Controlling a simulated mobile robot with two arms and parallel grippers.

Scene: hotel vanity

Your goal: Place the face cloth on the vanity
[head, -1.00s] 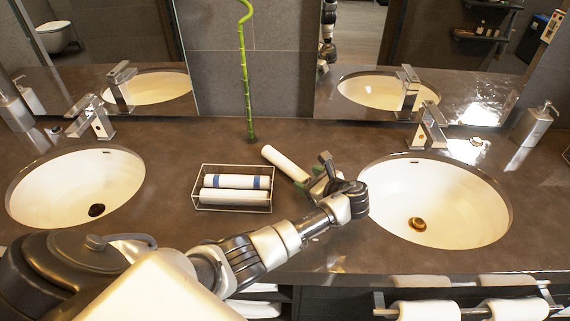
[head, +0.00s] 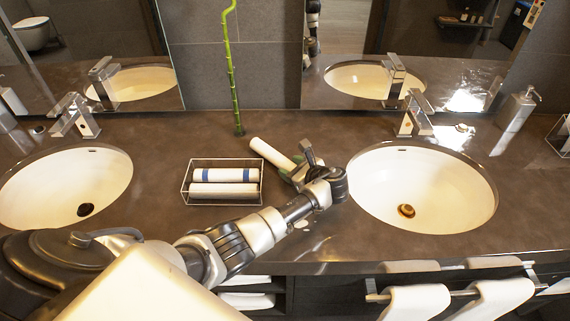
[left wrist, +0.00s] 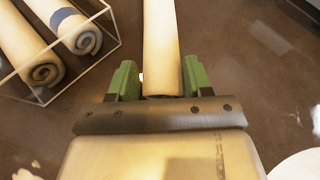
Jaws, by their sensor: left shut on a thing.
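The face cloth is a plain white roll (head: 271,153) just right of the wire tray, low over or on the brown vanity top (head: 330,130). I cannot tell whether it touches the surface. My left gripper (head: 298,172) is shut on the near end of the roll. In the left wrist view the roll (left wrist: 162,40) runs straight ahead between the two green fingers (left wrist: 161,80). My right gripper is not in view.
A green bamboo stalk (head: 234,85) stands behind. Basins lie left (head: 60,185) and right (head: 450,190), with chrome taps. Towels (head: 415,300) hang below the front edge.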

